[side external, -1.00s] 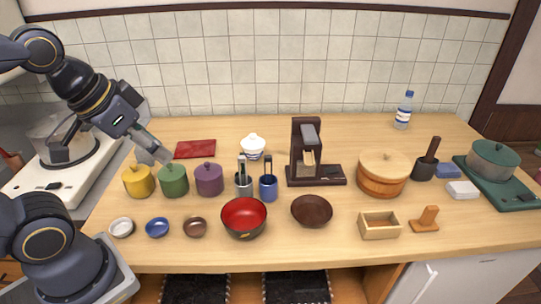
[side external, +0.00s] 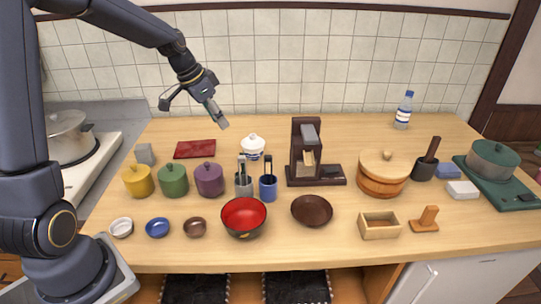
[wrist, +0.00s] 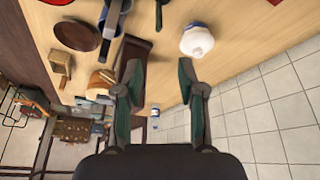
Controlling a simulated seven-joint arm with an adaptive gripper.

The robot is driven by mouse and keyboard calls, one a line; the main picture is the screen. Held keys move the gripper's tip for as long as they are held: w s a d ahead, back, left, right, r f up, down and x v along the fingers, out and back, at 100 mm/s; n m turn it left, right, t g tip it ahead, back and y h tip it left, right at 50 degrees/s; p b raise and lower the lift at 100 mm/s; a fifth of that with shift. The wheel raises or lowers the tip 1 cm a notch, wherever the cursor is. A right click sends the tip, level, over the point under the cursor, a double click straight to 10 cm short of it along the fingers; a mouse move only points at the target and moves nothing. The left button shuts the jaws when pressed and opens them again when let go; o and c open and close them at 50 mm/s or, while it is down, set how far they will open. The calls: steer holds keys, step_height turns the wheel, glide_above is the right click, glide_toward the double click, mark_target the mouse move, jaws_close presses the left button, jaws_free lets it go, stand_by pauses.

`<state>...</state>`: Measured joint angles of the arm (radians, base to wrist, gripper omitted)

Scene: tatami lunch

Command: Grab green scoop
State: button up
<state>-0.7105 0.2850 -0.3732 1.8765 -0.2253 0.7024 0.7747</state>
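The nearest green item is a lidded green canister (side external: 173,180), between a yellow canister (side external: 138,181) and a purple one (side external: 209,180). A grey holder (side external: 243,186) and a blue holder (side external: 268,190) stand right of them with upright utensils; what these are is too small to tell. My gripper (side external: 194,113) is raised above the back left of the counter, over the red mat's area. In the wrist view my gripper (wrist: 160,92) has its fingers wide apart with nothing between them.
A white lidded bowl (side external: 252,146) stands behind the holders and shows in the wrist view (wrist: 197,42). A dark coffee machine (side external: 315,165) is to its right. Red (side external: 244,216) and brown (side external: 312,210) bowls stand in front. A tiled wall (side external: 290,70) closes the back.

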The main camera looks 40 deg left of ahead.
steer(key=x, duration=1.5)
steer(key=shift+d+f, duration=0.1)
steer(key=shift+f, duration=0.1)
jaws_close()
